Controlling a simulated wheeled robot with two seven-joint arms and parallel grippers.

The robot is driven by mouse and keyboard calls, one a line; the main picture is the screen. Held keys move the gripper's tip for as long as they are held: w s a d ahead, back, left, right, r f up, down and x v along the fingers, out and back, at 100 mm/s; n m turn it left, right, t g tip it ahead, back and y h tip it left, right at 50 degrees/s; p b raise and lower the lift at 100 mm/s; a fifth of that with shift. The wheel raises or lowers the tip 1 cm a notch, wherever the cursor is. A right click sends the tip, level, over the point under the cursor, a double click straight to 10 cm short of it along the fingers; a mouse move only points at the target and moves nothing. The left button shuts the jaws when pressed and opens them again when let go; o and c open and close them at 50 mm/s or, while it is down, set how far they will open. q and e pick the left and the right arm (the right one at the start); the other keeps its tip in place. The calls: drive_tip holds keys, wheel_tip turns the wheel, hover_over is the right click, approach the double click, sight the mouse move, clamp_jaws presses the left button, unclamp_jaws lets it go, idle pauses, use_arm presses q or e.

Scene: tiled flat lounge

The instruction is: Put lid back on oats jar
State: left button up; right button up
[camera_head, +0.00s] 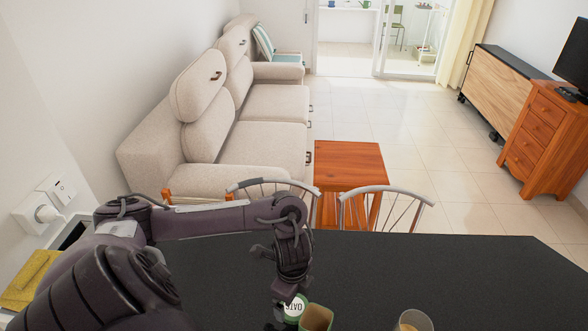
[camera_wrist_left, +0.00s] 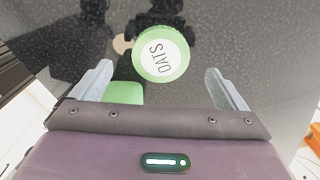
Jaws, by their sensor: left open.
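The round green lid (camera_head: 294,308) with a white OATS label is at the bottom of the head view, on the dark counter. It also shows in the left wrist view (camera_wrist_left: 161,55), label towards the camera. An open green container with a brown inside, apparently the oats jar (camera_head: 317,319), stands just right of the lid and is cut by the frame edge. A green patch, perhaps the jar (camera_wrist_left: 122,93), shows beside the left finger in the wrist view. My left gripper (camera_wrist_left: 158,72) is open above the lid, fingers spread wider than it, holding nothing. My right gripper is not seen.
A glass with yellow contents (camera_head: 412,321) stands to the right on the dark counter (camera_head: 430,270). The counter's right part is clear. A yellow cloth-like item (camera_head: 30,278) lies at the far left. Chairs (camera_head: 385,205) stand behind the counter's far edge.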

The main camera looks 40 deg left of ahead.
sight(292, 305)
use_arm(q)
drive_tip(key=shift+s+f, duration=0.1)
drive_tip(key=shift+f, duration=0.3)
wheel_tip(292, 305, down, 4)
drive_tip(key=shift+a+r, duration=0.1)
drive_tip(key=shift+r, duration=0.15)
drive_tip(key=shift+f, duration=0.45)
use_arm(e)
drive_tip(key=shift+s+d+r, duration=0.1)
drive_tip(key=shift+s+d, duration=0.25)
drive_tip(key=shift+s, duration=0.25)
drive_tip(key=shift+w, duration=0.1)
use_arm(q)
drive_tip(key=c, duration=1)
drive_tip(key=shift+c, duration=0.2)
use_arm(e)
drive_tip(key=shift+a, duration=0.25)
use_arm(q)
drive_tip(key=shift+r, duration=0.1)
